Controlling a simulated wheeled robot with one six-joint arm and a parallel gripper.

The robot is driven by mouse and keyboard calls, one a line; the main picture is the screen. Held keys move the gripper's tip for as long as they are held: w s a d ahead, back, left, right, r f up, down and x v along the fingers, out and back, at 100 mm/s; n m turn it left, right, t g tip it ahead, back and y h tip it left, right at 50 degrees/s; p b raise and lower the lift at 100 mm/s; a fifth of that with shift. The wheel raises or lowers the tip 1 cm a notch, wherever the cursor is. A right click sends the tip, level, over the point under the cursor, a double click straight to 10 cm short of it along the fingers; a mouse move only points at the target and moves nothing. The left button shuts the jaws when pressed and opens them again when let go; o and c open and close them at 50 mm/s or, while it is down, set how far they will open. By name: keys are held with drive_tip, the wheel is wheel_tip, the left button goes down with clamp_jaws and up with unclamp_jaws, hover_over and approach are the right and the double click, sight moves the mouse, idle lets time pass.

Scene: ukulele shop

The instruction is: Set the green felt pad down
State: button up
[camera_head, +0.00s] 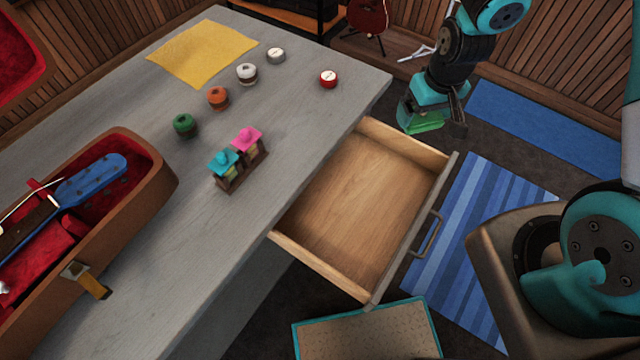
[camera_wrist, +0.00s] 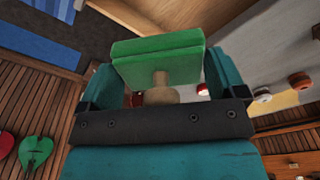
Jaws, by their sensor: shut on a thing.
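The green felt pad (camera_wrist: 160,58) is a thick green block with a pale wooden knob on its back, seen large in the wrist view. My gripper (camera_wrist: 158,88) is shut on it, with a teal finger at each side. In the head view the green pad (camera_head: 425,122) shows only in part under my gripper (camera_head: 432,112), at the upper right, beyond the far corner of the open drawer. It appears held in the air beside the table; its height is hard to judge. The wooden drawer (camera_head: 362,200) is pulled out and empty.
The grey table (camera_head: 310,105) carries a yellow cloth (camera_head: 203,52), several small round tins, two small figures on a stand (camera_head: 238,160) and an open red-lined case (camera_head: 150,160). Clear tabletop lies near the drawer. A striped blue rug (camera_head: 470,240) is on the floor.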

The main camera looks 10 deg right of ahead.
drive_tip(key=w+a+f+n+b, duration=0.25)
drive_tip(key=f+n+b, duration=0.25)
drive_tip(key=n+b, duration=0.35)
drive_tip(key=n+g+b, duration=0.2)
drive_tip(key=n+b, duration=1.3)
drive_tip(key=n, duration=0.2)
hover_over(360, 192)
wheel_tip(360, 192, down, 3)
drive_tip(key=shift+n+y, duration=0.25)
drive_tip(key=shift+y, duration=0.15)
drive_tip(key=f+b, duration=0.1)
drive_tip(key=f, duration=0.8)
drive_tip(key=f+b, duration=0.2)
drive_tip(key=f, duration=0.8)
drive_tip(key=shift+w+d, duration=0.15)
drive_tip(key=shift+w, duration=0.05)
drive_tip(key=shift+f, duration=0.15)
drive_tip(key=o, duration=0.6)
